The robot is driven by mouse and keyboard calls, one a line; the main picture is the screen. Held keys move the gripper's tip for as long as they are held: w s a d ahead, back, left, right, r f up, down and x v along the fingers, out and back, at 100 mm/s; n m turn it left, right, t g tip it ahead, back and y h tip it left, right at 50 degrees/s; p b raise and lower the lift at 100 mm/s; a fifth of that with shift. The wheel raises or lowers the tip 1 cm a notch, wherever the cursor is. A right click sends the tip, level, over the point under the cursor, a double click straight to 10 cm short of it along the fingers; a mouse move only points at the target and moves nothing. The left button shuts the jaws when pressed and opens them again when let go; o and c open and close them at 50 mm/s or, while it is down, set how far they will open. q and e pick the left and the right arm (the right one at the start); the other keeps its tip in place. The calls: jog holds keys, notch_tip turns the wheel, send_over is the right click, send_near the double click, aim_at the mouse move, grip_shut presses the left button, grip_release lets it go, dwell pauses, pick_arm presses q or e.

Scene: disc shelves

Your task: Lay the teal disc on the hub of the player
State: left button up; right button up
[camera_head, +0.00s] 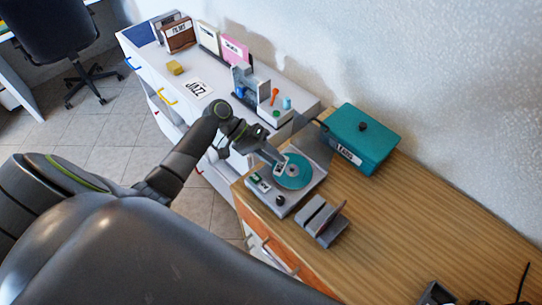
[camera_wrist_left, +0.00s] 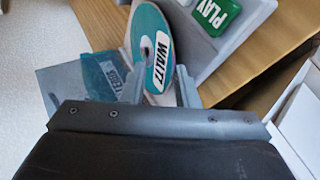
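The teal disc (camera_head: 293,171), with a white WALTZ label, shows over the player's deck in the head view. In the left wrist view the disc (camera_wrist_left: 149,25) stands tilted between the two close-set fingers. My left gripper (camera_head: 278,162) is shut on its near edge. Wood shows past its left side there, so it appears held above the deck. The player (camera_head: 312,187) is a grey box on the wooden top, with a green PLAY button that also shows in the left wrist view (camera_wrist_left: 215,14). The hub is hidden behind the disc. My right gripper is not in view.
A teal box (camera_head: 372,135) stands behind the player, and a clear grey panel (camera_head: 309,131) rises at the player's back. A grey slotted stand (camera_head: 322,220) is in front to the right. The wooden top (camera_head: 430,215) is clear further right. Dark items (camera_head: 438,294) lie at the lower right.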

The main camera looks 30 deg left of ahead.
pick_arm(q)
jog(key=shift+s+a+f, duration=0.15)
jog(key=shift+a+f, duration=0.05)
jog(key=shift+f, duration=0.1)
jog(key=shift+a+r, duration=0.1)
jog(key=b+v, duration=0.3)
jog(key=v, duration=1.4)
jog(key=shift+r+b, duration=0.3)
jog(key=shift+r, duration=0.05)
